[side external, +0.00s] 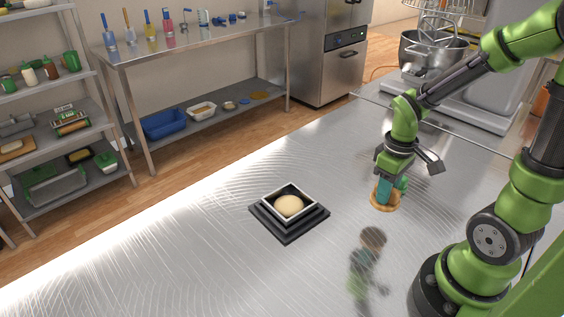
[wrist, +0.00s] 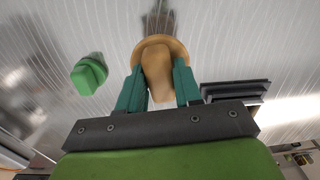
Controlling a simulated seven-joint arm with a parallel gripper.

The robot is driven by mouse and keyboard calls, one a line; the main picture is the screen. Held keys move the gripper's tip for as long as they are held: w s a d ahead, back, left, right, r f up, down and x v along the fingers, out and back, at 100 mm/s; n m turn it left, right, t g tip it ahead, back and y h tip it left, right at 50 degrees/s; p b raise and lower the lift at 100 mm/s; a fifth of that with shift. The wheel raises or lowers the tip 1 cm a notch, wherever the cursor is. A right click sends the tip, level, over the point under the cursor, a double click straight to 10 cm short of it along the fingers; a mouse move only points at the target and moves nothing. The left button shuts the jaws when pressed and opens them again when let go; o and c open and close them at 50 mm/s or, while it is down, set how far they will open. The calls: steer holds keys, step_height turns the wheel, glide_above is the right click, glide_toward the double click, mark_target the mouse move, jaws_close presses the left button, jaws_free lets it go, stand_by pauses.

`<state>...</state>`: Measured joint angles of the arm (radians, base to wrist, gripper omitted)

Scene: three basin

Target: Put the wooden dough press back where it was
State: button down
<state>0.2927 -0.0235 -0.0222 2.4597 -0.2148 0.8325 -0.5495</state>
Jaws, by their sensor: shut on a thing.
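The wooden dough press (side external: 385,205) has a round, flat wooden base and a thick handle. My gripper (side external: 384,187) is shut on its handle, with the base below the fingers. In the wrist view the press (wrist: 158,70) sits between the two teal fingers of my gripper (wrist: 160,92). The press appears to be held above the steel table, since its reflection lies apart from it. A pale dough ball (side external: 289,206) sits in a black, square, stepped tray (side external: 289,231), to the left of the press.
A green object (wrist: 88,75) stands near the press; it is partly hidden behind my gripper in the side view (side external: 403,183). A mixer with a steel bowl (side external: 430,52) is at the back right. The steel table (side external: 190,265) is clear around the tray.

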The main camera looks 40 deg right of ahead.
steer(key=shift+s+a+f, duration=0.15)
steer(key=shift+s+f, duration=0.3)
steer(key=shift+s, duration=0.1)
steer(key=shift+w+f, duration=0.1)
steer(key=shift+w, duration=0.2)
steer(key=w+d, duration=0.1)
steer(key=w, duration=0.3)
steer(key=w+d+f, duration=0.1)
steer(key=w+d, duration=0.1)
steer(key=w, duration=0.3)
steer(key=w+d, duration=0.1)
steer(key=w, duration=0.4)
steer(key=shift+w+d+f, duration=0.1)
steer(key=shift+d+f, duration=0.1)
steer(key=shift+d, duration=0.2)
steer(key=shift+w+d+f, duration=0.1)
steer(key=shift+w+f, duration=0.05)
steer(key=shift+f, duration=0.75)
steer(key=shift+w+f, duration=0.15)
steer(key=shift+f, duration=0.7)
steer(key=shift+f, duration=0.15)
steer(key=c, duration=0.8)
jaws_free()
